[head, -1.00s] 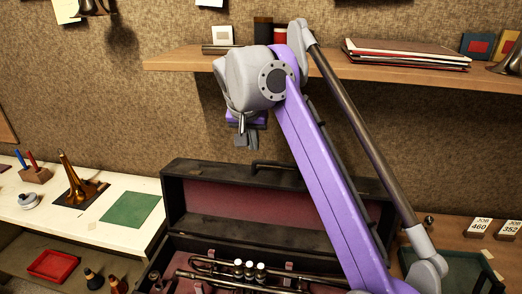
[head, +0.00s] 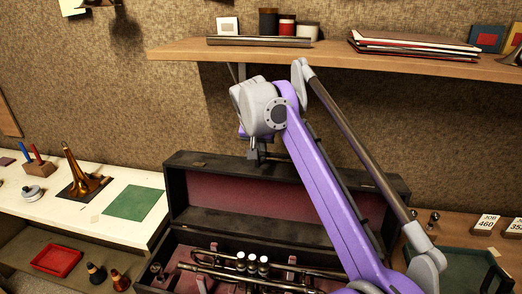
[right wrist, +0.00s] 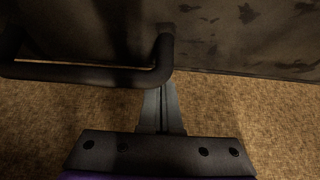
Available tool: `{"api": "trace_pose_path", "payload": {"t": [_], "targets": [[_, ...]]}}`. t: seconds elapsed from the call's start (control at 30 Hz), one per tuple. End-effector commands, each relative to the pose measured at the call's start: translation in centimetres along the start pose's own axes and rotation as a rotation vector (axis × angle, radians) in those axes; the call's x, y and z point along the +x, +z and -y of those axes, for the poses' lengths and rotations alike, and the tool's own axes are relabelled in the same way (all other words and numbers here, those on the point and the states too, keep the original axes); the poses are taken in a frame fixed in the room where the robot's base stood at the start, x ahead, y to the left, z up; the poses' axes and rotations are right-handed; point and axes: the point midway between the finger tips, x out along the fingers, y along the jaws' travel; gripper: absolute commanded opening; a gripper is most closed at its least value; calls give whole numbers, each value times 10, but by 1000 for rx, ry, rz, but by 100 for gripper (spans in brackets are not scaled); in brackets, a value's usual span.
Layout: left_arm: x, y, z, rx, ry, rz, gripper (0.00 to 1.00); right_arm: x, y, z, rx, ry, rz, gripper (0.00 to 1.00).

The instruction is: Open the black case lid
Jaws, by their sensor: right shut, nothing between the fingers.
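The black case (head: 190,240) is open. Its lid (head: 180,190) stands raised at the back, with the dark red lining facing me. My right gripper (head: 253,158) is at the lid's top edge, left of its middle, shut with nothing between its fingers. In the right wrist view, the shut fingers (right wrist: 163,98) point at the lid's dark outer face (right wrist: 240,35), beside the bend of a black handle (right wrist: 90,75). The handle partly covers the fingertips, so contact is unclear. My left gripper is out of view.
A wooden shelf (head: 180,52) with jars and folders hangs above the lid. The white bench (head: 60,212) with a green mat (head: 135,203) is at left; job cards (head: 487,224) stand at right.

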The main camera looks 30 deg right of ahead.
Motion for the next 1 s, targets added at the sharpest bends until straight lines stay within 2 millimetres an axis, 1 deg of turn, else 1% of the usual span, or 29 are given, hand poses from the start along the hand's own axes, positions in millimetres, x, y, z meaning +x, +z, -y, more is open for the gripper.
{"api": "trace_pose_path", "payload": {"t": [0.17, 0.27, 0.47, 0.57, 0.63, 1.0], "targets": [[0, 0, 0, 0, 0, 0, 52, 0, 0, 0, 0, 0, -1, 0], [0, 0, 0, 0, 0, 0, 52, -4, 2, 0, -2, 1, -17, 0], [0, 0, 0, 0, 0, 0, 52, -24, 14, 1, -3, -1, -96, 0], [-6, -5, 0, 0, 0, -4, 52, -36, 21, 1, -1, -1, -105, 0], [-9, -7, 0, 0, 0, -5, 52, -41, 25, 1, -1, 0, -104, 0], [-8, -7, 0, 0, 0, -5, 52, -41, 29, 1, 1, 0, -99, 0]]}}
